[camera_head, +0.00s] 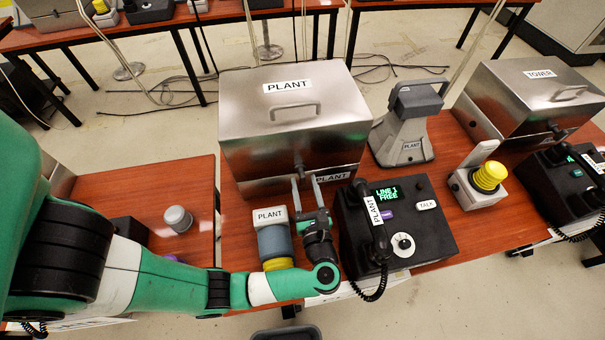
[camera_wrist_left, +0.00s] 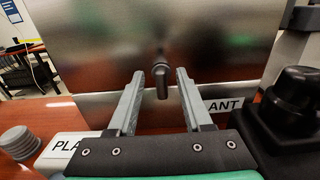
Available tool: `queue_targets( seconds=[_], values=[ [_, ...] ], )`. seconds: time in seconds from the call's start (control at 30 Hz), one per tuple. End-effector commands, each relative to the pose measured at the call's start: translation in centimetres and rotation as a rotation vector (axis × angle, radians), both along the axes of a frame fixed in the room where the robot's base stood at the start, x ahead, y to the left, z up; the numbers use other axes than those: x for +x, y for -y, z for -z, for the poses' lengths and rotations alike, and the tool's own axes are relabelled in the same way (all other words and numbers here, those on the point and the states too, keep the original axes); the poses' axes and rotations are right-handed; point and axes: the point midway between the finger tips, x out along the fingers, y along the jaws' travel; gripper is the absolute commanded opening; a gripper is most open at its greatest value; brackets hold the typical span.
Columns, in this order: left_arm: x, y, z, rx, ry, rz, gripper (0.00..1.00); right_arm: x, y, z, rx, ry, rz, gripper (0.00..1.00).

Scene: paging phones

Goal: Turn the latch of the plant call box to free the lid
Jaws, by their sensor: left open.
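The plant call box (camera_head: 243,148) is a steel box with a PLANT label and a handle on its closed lid (camera_head: 340,98). Its latch (camera_wrist_left: 161,77) is a small dark knob with a lever pointing down on the front face; it also shows in the head view (camera_head: 299,171). My left gripper (camera_head: 306,182) is open in front of the box. In the left wrist view its two fingers (camera_wrist_left: 159,76) stand on either side of the latch, with a gap on each side. My right gripper is not in view.
A black PLANT phone (camera_head: 430,235) with a handset stands close right of my left gripper. A PLANT-labelled grey and yellow cylinder (camera_head: 274,242) stands close left. A grey PLANT device (camera_head: 402,135), a yellow button (camera_head: 488,177) and the TOWER box (camera_head: 525,95) are farther right.

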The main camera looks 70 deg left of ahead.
Motion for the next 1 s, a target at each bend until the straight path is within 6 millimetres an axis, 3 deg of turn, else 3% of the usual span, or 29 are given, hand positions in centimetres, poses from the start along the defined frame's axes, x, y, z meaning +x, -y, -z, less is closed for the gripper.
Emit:
queue_targets(
  seconds=[0.2,0.5,0.77,1.0],
  values=[
    [0.4,-3.0,0.0,0.001,0.0,-0.002,0.5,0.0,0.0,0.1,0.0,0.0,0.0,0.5],
    [0.5,-3.3,0.0,0.001,0.0,0.001,0.5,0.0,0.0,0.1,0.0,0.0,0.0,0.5],
    [0.5,-3.3,0.0,0.001,0.0,0.001,0.03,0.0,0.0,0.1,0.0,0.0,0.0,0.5],
    [0.5,-3.3,0.0,0.001,0.0,0.001,0.0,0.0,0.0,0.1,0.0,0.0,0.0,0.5]
  ],
)
